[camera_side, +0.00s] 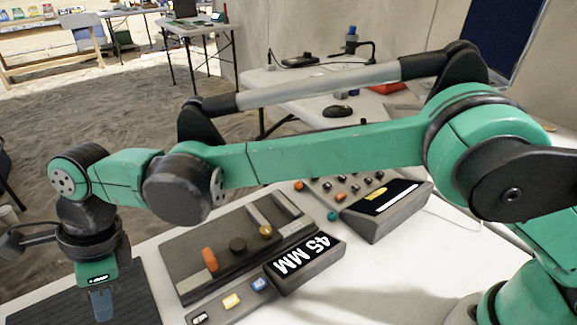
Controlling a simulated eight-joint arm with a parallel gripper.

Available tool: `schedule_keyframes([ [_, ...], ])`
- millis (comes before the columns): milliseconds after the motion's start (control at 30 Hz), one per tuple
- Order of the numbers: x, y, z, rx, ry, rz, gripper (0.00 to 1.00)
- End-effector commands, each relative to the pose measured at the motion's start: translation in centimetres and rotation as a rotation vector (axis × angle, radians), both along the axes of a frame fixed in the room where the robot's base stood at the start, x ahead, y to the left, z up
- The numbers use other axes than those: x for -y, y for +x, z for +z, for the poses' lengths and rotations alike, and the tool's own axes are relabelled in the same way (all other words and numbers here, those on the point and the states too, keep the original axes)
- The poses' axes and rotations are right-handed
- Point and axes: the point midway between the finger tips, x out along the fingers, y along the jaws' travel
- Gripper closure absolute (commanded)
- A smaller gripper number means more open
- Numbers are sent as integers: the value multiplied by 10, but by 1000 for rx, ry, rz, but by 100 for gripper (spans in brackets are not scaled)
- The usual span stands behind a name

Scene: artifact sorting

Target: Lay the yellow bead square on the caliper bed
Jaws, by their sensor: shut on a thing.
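My gripper (102,308) points down at the lower left, over a dark ribbed mat. Its fingers look closed, and what lies between them is too small or hidden to make out. The dark grey caliper bed (215,240) lies to its right on the white table, with an orange peg (210,259), a dark round knob (237,245) and pale rails (268,212). A small round yellow-gold piece (265,231) sits by the rails; I cannot tell whether it is a bead or a fixed part. My gripper is well apart from the bed.
A teal bead (332,216) lies nearby. The table's front right is clear.

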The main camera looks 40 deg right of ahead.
Motion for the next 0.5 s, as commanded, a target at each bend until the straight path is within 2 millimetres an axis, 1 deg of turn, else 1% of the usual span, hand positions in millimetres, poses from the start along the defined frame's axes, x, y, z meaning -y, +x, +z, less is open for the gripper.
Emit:
schedule_keyframes([
  [33,-1,0,-10,-1,0,-5,100],
  [100,-1,-1,-22,0,0,-8,100],
  [267,0,0,-40,-1,0,-7,100],
  [400,0,0,-62,-1,0,-6,100],
  [500,0,0,-70,-1,0,-6,100],
])
